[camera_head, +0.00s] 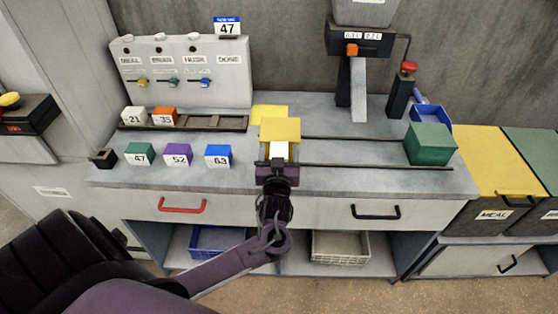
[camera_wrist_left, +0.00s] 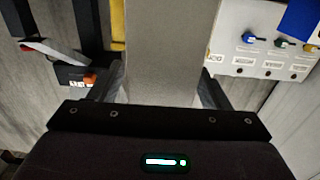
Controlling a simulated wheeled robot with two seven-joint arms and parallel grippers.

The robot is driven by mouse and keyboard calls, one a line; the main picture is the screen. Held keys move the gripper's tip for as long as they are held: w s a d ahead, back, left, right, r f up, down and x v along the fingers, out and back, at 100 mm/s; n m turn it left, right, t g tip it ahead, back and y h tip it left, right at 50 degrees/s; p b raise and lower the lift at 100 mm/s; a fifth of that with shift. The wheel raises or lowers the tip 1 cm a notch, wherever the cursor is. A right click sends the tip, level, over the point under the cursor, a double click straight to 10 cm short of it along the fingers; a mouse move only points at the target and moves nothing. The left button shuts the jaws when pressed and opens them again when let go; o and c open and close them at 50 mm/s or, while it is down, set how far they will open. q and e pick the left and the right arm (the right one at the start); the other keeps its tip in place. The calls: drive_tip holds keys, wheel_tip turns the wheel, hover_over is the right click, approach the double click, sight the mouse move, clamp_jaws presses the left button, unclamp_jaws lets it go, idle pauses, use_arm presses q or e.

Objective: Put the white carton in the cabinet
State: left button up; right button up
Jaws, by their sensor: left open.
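A small white box marked 21 (camera_head: 134,116) sits at the left end of the rack on the counter. I cannot tell if it is the white carton. My left gripper (camera_head: 278,152) is open at the counter's front middle, by a yellow block (camera_head: 281,129) with a white patch on its near side. In the left wrist view, a pale, flat-sided block (camera_wrist_left: 165,55) stands between the spread fingers of the left gripper (camera_wrist_left: 160,90). Whether they touch it cannot be told. A low cabinet with a pale door (camera_head: 470,262) stands at the right. My right gripper is not in view.
A control panel (camera_head: 185,72) and a dispenser (camera_head: 360,42) stand at the back. Numbered cubes in green (camera_head: 140,153), purple (camera_head: 178,154) and blue (camera_head: 218,155) line the left front. Open shelves below hold baskets.

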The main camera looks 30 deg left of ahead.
use_arm(q)
drive_tip(key=shift+w+a, duration=0.1)
drive_tip(key=shift+w, duration=0.1)
drive_tip(key=c, duration=1.1)
drive_tip(key=shift+c, duration=1.1)
drive_tip(key=shift+r, duration=0.15)
